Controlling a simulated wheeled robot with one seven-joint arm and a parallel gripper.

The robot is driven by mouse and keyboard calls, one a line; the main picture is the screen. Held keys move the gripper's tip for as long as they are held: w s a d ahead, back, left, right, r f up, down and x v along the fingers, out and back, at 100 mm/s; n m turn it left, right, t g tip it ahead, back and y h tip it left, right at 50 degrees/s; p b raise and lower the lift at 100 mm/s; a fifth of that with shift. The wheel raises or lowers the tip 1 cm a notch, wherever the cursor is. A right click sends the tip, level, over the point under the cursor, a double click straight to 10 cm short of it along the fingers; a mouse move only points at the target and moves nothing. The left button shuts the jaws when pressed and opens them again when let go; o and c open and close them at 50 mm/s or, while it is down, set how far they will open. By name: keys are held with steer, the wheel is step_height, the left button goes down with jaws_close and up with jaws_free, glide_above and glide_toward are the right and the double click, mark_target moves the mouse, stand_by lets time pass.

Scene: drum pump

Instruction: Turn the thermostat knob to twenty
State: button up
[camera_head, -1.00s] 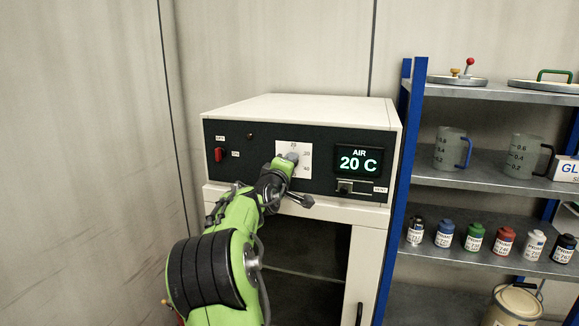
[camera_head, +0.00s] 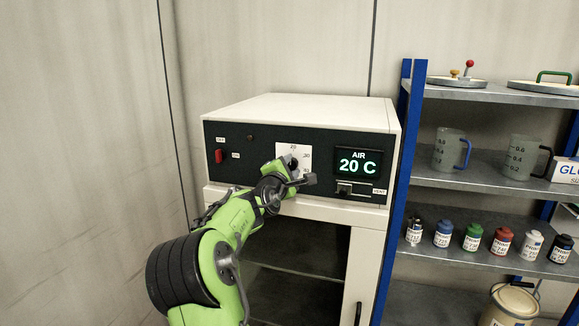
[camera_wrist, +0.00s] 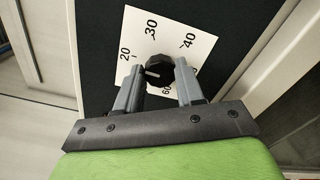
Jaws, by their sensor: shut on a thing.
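The thermostat knob (camera_wrist: 159,69) is black and sits on a white dial card (camera_wrist: 180,22) marked 20, 30, 40 and 60. A short pale mark on the knob's face lies to its left in the wrist view, lower than the 20; its exact reading is hard to tell. My gripper (camera_wrist: 159,76) is shut on the knob, one grey finger on each side. In the head view my gripper (camera_head: 291,164) covers the knob and the lower part of the dial card (camera_head: 293,148). The display (camera_head: 358,162) reads AIR 20 C.
A red switch (camera_head: 218,156) is at the panel's left, and a small vent control (camera_head: 345,188) sits under the display. The cabinet (camera_head: 300,112) has an open dark space below. A blue-framed shelf (camera_head: 407,150) with jugs and several small bottles stands at right.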

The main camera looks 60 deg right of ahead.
steer(key=shift+f+n, duration=0.1)
steer(key=shift+n, duration=0.2)
steer(key=o, duration=1)
steer(key=shift+o, duration=0.2)
steer(key=s+a+b, duration=0.2)
steer(key=a+b, duration=0.1)
steer(key=a, duration=1.2)
steer(key=shift+s+a, duration=0.2)
steer(key=shift+a, duration=0.1)
